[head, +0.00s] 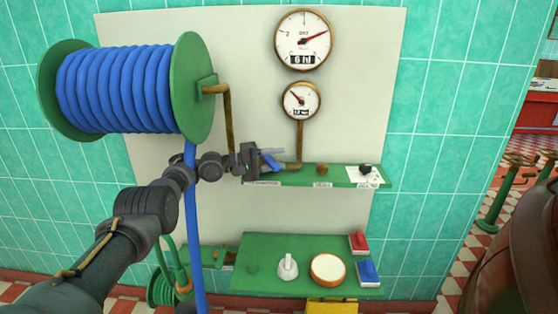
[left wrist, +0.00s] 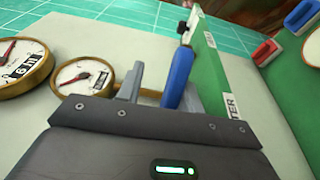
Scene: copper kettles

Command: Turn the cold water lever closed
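The blue lever (head: 272,163) stands at the left end of the green shelf (head: 340,176), beside the brown pipe. In the left wrist view the blue lever (left wrist: 177,78) rises tilted between the two grey fingers, close to the right one. My left gripper (head: 266,157) reaches it from the left, and it also shows in the left wrist view (left wrist: 160,92). A gap shows between its left finger and the lever, so it looks open around it. The lever's base is hidden by the gripper. A shelf label ending in "TER" (left wrist: 232,106) is partly visible. My right gripper is not in view.
Two round gauges (head: 303,40) (head: 301,100) are above the shelf. A brown knob (head: 321,169) and black knob (head: 367,170) sit rightward. A lower green panel (head: 300,245) carries switches.

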